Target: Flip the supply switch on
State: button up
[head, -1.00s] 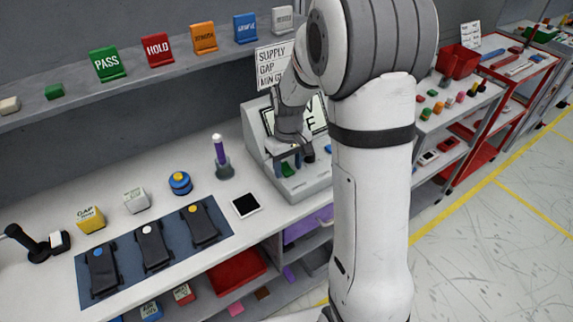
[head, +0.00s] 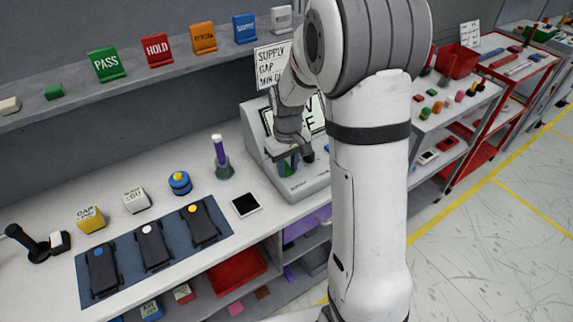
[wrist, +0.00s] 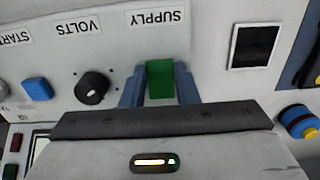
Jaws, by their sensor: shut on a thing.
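The supply switch is a green lever (wrist: 160,80) under the SUPPLY label (wrist: 157,17) on the light grey test unit (wrist: 215,60). In the wrist view my gripper (wrist: 160,88) has its two blue-grey fingers on either side of the green lever, shut on it. In the head view my gripper (head: 290,160) is at the front of the test unit (head: 255,135), and the arm hides part of the unit. The switch's on or off position cannot be told.
Beside the switch are a black VOLTS knob (wrist: 92,88) and a blue START button (wrist: 38,89). A mat with black devices (head: 150,245) lies farther left.

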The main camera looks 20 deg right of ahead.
jog(key=shift+w+a+r+g+p, duration=0.15)
jog(key=shift+r+g+p, duration=0.15)
jog(key=shift+g+p, duration=0.5)
jog(key=shift+w+f+g+h+p, duration=0.1)
jog(key=shift+w+g+h+p, duration=0.2)
jog(key=shift+g+p, duration=0.45)
jog(key=shift+w+f+g+h+p, duration=0.1)
jog(key=shift+g+h+p, duration=0.4)
jog(key=shift+p, duration=0.3)
jog(key=o, duration=1)
